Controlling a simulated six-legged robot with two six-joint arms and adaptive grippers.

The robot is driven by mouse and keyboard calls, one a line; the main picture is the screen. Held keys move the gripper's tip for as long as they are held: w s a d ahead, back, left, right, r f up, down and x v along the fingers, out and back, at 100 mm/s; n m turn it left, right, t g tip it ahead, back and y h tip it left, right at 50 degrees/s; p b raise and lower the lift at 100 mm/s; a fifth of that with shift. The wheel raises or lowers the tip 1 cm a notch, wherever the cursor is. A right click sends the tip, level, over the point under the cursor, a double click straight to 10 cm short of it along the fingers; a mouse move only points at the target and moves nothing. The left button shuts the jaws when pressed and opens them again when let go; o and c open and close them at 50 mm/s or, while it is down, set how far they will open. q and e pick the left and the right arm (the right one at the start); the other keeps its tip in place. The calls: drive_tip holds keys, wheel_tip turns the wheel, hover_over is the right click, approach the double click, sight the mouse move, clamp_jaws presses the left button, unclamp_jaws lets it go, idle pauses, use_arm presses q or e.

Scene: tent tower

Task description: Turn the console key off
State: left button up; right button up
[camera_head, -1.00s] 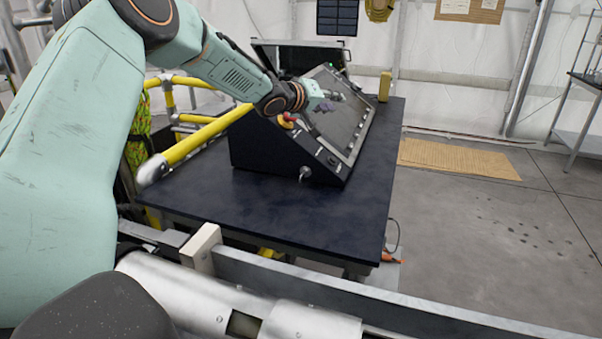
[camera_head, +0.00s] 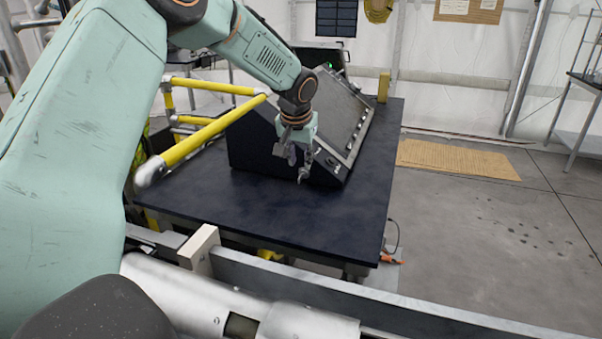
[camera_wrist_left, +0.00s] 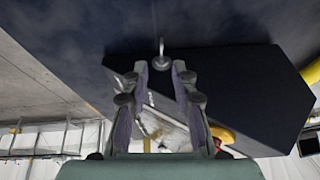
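The console (camera_head: 265,155) is a dark wedge-shaped box with a slanted screen panel, standing on the dark table. The key (camera_wrist_left: 161,47) is a small silvery piece on the console's near side, seen in the left wrist view just beyond the fingertips, roughly midway between them. My left gripper (camera_head: 298,165) is in front of that side, pointing down toward it. In the left wrist view its two fingers (camera_wrist_left: 161,73) are apart, with nothing between the pads. In the head view the gripper largely covers the key. My right gripper is not in view.
A yellow railing (camera_head: 205,138) runs beside the console on the left. A red button on a yellow base (camera_wrist_left: 222,134) shows close to the fingers in the left wrist view. The table's front part (camera_head: 270,218) is clear. A yellow object (camera_head: 384,86) stands at the back.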

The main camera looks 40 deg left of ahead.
sight(300, 176)
use_arm(q)
drive_tip(key=x, duration=0.5)
drive_tip(key=shift+s+a+f, duration=0.1)
drive_tip(key=shift+a+f, duration=0.05)
drive_tip(key=shift+a, duration=0.1)
drive_tip(key=shift+w+f, duration=0.25)
drive_tip(key=shift+f, duration=0.2)
drive_tip(key=shift+s, duration=0.1)
drive_tip(key=shift+c, duration=1.4)
clamp_jaws()
